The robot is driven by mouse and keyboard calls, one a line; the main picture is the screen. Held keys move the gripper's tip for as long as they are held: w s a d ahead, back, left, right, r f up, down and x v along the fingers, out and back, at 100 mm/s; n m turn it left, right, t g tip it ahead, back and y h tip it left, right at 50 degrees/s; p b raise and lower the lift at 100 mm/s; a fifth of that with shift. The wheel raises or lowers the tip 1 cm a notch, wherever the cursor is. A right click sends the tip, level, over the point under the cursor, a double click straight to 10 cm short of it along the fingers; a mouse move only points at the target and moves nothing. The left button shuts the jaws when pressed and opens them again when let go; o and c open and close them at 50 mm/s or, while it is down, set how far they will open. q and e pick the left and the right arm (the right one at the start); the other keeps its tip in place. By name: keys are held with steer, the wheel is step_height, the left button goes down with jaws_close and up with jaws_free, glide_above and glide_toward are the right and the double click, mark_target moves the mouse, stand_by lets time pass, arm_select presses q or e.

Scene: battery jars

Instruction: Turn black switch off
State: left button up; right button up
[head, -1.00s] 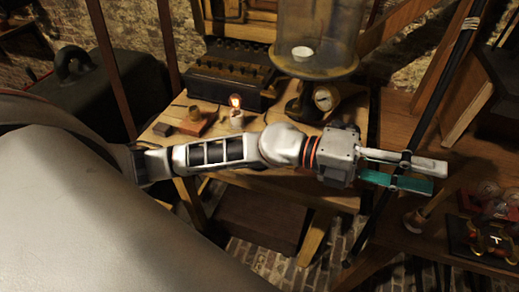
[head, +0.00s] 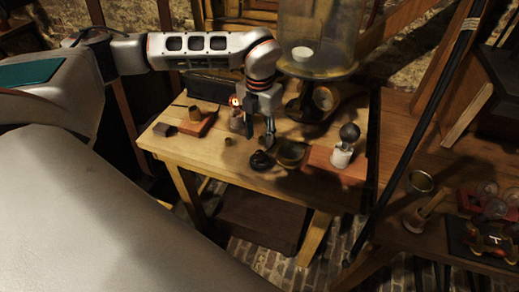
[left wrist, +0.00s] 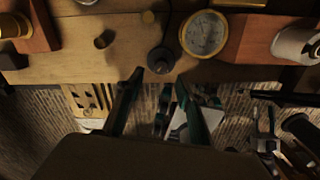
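The black switch (head: 261,160), small with a round black base, sits near the front edge of the wooden table (head: 215,160). In the left wrist view the switch (left wrist: 160,60) shows a thin lever rising from its base, at the table edge. My left gripper (head: 268,138) points down just above and behind the switch in the head view. In the left wrist view its two dark green fingers (left wrist: 160,79) are apart, with the switch ahead between their tips and nothing held. Whether a finger touches the lever cannot be told. My right gripper is not in view.
A brass-rimmed dial gauge (left wrist: 205,33) lies close right of the switch. A wooden block with a brass cylinder (head: 197,122) stands left; a glowing bulb (head: 236,101) is behind. A dark bulb on a white base (head: 346,146) stands right. A large glass jar (head: 318,40) is at the back.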

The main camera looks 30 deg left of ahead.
mark_target(259, 152)
arm_select(q)
step_height(259, 152, down, 7)
steer(key=shift+r, duration=0.2)
jaws_close()
